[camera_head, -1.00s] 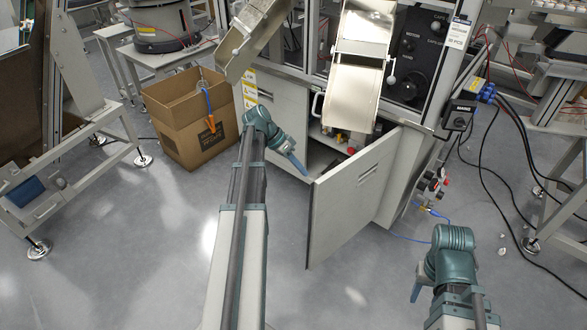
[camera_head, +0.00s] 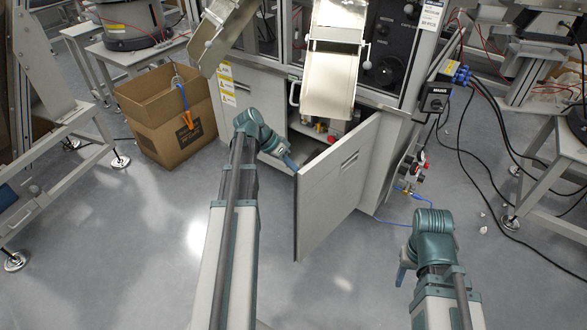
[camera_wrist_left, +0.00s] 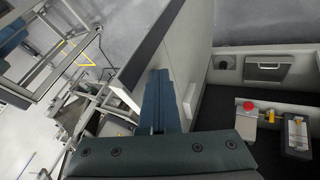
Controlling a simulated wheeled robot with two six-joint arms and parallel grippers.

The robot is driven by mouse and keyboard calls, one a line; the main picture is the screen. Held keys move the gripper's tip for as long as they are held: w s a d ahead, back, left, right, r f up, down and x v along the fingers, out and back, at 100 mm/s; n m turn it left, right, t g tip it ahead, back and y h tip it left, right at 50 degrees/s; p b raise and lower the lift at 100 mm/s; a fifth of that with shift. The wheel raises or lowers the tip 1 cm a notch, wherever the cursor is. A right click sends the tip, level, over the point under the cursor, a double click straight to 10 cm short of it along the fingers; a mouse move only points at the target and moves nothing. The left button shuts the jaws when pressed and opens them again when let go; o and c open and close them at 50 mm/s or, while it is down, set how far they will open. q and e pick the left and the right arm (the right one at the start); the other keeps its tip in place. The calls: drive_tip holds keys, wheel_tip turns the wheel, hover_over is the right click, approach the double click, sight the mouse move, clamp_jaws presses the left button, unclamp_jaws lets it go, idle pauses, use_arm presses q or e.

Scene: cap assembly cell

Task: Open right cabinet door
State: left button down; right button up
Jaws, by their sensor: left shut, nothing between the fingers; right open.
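The right cabinet door (camera_head: 335,190) stands open, swung out from the grey cabinet toward me. In the left wrist view the door (camera_wrist_left: 178,45) rises just beyond the fingers, with the cabinet interior (camera_wrist_left: 222,105) to its right. My left gripper (camera_head: 291,163) is shut and empty at the free edge of the door, near its top, on the opening side. Its blue fingers (camera_wrist_left: 163,100) lie close against the panel; I cannot tell whether they touch. My right gripper (camera_head: 402,274) is open, low at the right, away from the door; its fingers are partly hidden.
A cardboard box (camera_head: 165,115) stands left of the cabinet. Metal chutes (camera_head: 332,85) hang above the opening. A red button (camera_wrist_left: 248,106) and a dark device (camera_wrist_left: 296,133) are inside the cabinet. Cables (camera_head: 490,160) hang at the right. The floor before the door is clear.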

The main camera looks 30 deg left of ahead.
use_arm(q)
drive_tip(key=s+d+n, duration=0.1)
drive_tip(key=s+d, duration=0.1)
drive_tip(key=d, duration=0.9)
drive_tip(key=shift+s+t, duration=0.15)
drive_tip(key=shift+t, duration=0.25)
drive_tip(key=shift+a, duration=0.1)
